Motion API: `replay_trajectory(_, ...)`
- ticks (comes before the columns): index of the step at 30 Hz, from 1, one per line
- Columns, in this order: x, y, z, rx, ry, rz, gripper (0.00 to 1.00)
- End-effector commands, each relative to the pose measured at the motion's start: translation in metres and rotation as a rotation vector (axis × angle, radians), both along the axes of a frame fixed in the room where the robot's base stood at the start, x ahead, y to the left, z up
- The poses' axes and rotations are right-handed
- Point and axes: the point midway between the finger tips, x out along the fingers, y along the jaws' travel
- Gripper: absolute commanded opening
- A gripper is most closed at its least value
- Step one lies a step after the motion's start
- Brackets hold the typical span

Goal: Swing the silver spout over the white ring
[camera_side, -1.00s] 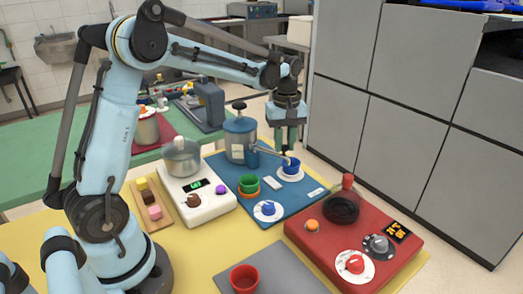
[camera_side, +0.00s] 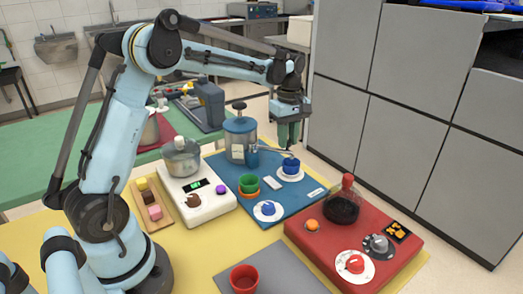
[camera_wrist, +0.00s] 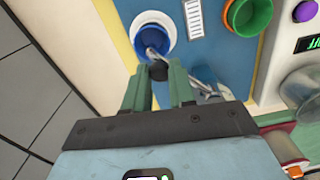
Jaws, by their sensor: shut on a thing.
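The silver spout (camera_side: 274,151) reaches from the blue-grey dispenser (camera_side: 240,140) toward the blue cup (camera_side: 291,165). The cup stands inside a white ring (camera_side: 300,176) on the blue mat; the ring also shows in the wrist view (camera_wrist: 136,43). My gripper (camera_side: 289,147) points down behind the cup. In the wrist view its fingers (camera_wrist: 158,90) are around the dark knob (camera_wrist: 158,71) at the spout's end. The spout (camera_wrist: 152,53) shows near the cup's lower rim there. The fingers and mount hide part of the spout.
A second white ring (camera_side: 259,214) with a blue piece is at the mat's front. A white scale with a pot (camera_side: 181,157) is left; a red stove (camera_side: 340,240) is front right. Grey cabinets (camera_side: 410,120) stand right.

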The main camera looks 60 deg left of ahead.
Motion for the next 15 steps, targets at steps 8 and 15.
replay_trajectory(8,0.0012,0.0012,0.0003,0.002,-0.005,0.0,0.5)
replay_trajectory(15,0.0009,0.0008,0.0015,0.003,-0.004,-0.001,0.5)
